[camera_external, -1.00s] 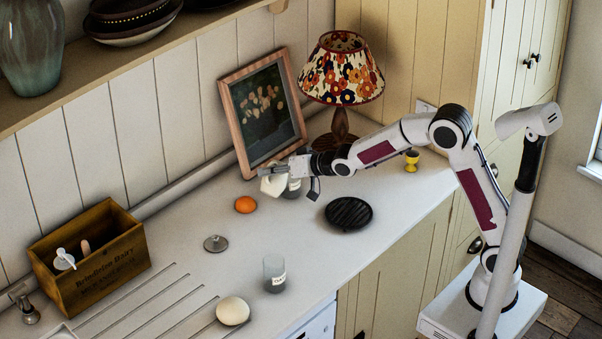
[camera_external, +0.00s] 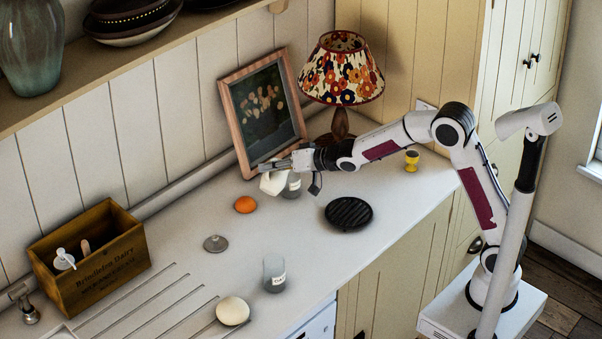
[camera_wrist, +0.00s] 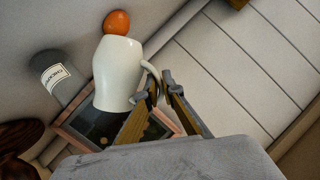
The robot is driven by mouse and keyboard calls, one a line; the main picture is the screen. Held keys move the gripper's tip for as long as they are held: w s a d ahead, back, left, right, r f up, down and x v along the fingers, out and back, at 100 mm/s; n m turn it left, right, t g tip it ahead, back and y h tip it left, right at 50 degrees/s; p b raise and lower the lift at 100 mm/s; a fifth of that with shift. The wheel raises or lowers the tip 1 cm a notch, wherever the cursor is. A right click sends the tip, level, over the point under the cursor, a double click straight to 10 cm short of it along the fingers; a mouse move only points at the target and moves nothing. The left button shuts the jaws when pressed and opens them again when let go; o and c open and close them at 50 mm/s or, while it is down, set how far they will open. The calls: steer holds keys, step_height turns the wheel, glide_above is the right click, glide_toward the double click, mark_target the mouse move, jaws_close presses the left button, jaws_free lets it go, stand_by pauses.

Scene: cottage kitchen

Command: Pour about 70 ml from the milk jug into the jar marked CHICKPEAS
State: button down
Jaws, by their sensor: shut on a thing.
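The white milk jug (camera_external: 272,184) is in my gripper (camera_external: 302,160) near the picture frame, and looks tilted. In the wrist view the jug (camera_wrist: 118,74) is held at its handle, between my gripper's fingers (camera_wrist: 162,92). A glass jar with a white label (camera_external: 292,186) stands just right of the jug, partly hidden by it. The wrist view shows this jar (camera_wrist: 68,62) beside the jug; its small lettering may read CHICKPEAS. No stream of milk is visible.
An orange-coloured round thing (camera_external: 245,205) lies left of the jug. A black ridged disc (camera_external: 349,213), a lamp (camera_external: 341,75), a picture frame (camera_external: 232,100) and a yellow egg cup (camera_external: 411,161) are nearby. A metal lid (camera_external: 215,243) and wooden crate (camera_external: 128,262) are left.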

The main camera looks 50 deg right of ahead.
mark_target(273, 159)
steer(key=shift+w+d+r+m+y+p, duration=0.2)
steer(key=shift+d+r+m+y+p, duration=0.7)
steer(key=shift+r+p, duration=0.5)
stand_by(1.5)
steer(key=shift+w+d+r+m+p, duration=0.1)
steer(key=shift+d+m+p, duration=0.15)
steer(key=shift+d, duration=0.2)
steer(key=shift+w+d+r+m+p, duration=0.15)
steer(key=shift+d+p, duration=0.1)
steer(key=shift+d, duration=0.2)
steer(key=shift+s, duration=0.1)
steer(key=shift+s+a+f+n, duration=0.1)
steer(key=shift+a+f+n, duration=0.15)
steer(key=shift+a, duration=0.3)
steer(key=shift+s+a+f+n, duration=0.15)
steer(key=shift+a+f, duration=0.1)
steer(key=shift+a, duration=0.25)
steer(key=shift+a+f+n+h, duration=0.45)
steer(key=shift+f+n+h, duration=0.15)
steer(key=shift+f, duration=0.15)
steer(key=shift+s+a+f+n+h+b, duration=0.1)
steer(key=shift+a+f+n+h+b, duration=0.45)
steer(key=shift+f+b, duration=0.25)
steer(key=shift+s+a+f+n+h+b, duration=0.1)
steer(key=shift+a+f+n+h+b, duration=0.3)
steer(key=shift+f+h+b, duration=0.3)
stand_by(0.8)
